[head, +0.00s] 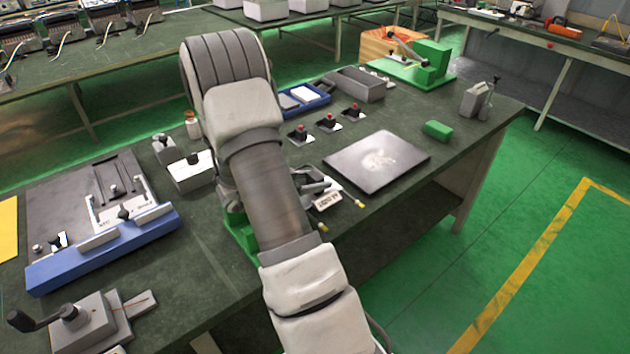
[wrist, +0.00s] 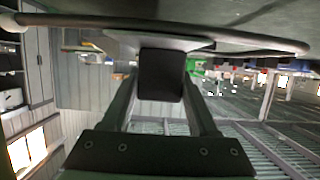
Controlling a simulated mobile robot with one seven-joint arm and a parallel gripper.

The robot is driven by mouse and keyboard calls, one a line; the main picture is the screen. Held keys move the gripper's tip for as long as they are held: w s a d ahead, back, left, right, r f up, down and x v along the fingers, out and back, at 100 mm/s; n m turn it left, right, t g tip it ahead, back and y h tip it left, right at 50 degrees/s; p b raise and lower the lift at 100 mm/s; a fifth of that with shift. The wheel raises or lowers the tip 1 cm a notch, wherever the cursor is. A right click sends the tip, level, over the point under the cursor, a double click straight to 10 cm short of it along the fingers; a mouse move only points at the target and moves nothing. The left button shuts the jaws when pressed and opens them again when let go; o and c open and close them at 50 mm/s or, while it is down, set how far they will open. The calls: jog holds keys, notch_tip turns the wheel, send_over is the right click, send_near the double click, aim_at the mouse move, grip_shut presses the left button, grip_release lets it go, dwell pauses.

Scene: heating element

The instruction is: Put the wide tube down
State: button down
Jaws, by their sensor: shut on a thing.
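A long thin grey tube (wrist: 245,42), which I take to be the wide tube, runs across the top of the wrist view, bending near its ends. My gripper (wrist: 162,50) is shut on it near its middle. A dark block fills the space between the fingers. A dark surface lies close beyond the tube; I cannot tell whether they touch. In the head view my own arm hides the gripper and most of the tube. Two small yellow tips show right of my arm, but I cannot tell whether they belong to the tube.
A dark square plate (head: 376,161) lies right of my arm on the green bench (head: 225,270). A green block (head: 437,130), a blue tray (head: 303,98) and red-topped switches are nearby. A blue-fronted fixture (head: 103,250) stands left. Bare bench lies between fixture and arm.

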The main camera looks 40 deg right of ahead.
jog(key=shift+f, duration=0.5)
jog(key=shift+c, duration=0.8)
grip_release()
